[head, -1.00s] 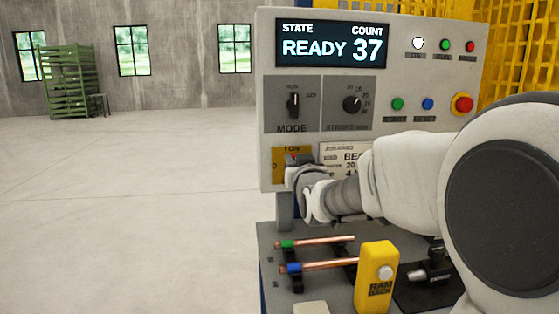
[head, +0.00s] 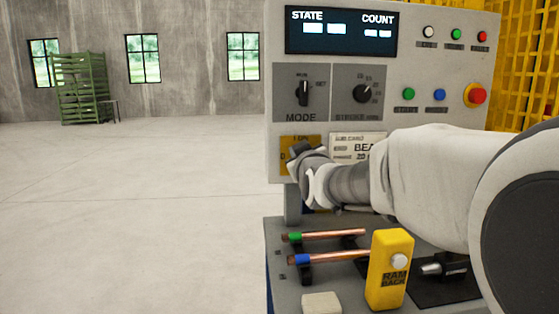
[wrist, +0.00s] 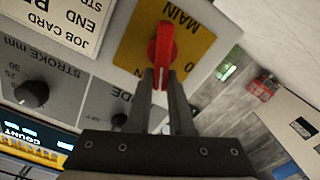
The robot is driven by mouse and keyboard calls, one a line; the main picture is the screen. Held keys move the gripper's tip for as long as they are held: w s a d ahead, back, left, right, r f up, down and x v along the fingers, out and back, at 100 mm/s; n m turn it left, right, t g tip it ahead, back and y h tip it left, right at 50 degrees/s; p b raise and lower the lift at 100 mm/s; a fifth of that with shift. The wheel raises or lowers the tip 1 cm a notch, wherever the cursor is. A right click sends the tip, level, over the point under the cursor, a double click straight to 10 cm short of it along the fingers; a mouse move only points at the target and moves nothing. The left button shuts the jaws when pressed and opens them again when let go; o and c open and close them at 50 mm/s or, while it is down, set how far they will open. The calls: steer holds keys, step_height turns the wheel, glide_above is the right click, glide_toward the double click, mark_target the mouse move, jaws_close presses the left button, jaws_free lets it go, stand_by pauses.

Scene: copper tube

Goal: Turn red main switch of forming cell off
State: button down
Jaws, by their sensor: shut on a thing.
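The red main switch (wrist: 163,48) sits on a yellow plate (wrist: 193,48) in the wrist view, where the panel appears upside down. Its handle stands roughly vertical there, with the 0 mark to its right and MAIN above. My gripper (wrist: 161,80) is shut on the lower end of the handle, one finger on each side. In the head view, my gripper (head: 298,160) is at the yellow plate (head: 288,143) on the panel's lower left and hides the red handle. The display (head: 340,30) shows STATE and COUNT with only pale blocks beneath.
Mode and stroke knobs (head: 362,93) sit above the plate. A red emergency button (head: 475,95) is at the panel's right. Below, copper tubes (head: 335,257) and a yellow RAM BACK box (head: 389,270) stand on the bench.

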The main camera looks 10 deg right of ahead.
steer(key=n, duration=0.2)
steer(key=b, duration=0.1)
steer(key=shift+a+f+n, duration=0.25)
steer(key=shift+a+n, duration=0.05)
steer(key=shift+n, duration=0.1)
steer(key=shift+a+f+n, duration=0.15)
steer(key=shift+f+n, duration=0.15)
steer(key=shift+n, duration=1.35)
steer(key=shift+a+f+n, duration=0.15)
steer(key=shift+f+n, duration=0.2)
steer(key=shift+n, duration=1.25)
steer(key=shift+a+f+n, duration=0.15)
steer(key=shift+f+n, duration=0.15)
steer(key=shift+n, duration=1.35)
steer(key=c, duration=0.8)
jaws_free()
steer(key=shift+s, duration=0.1)
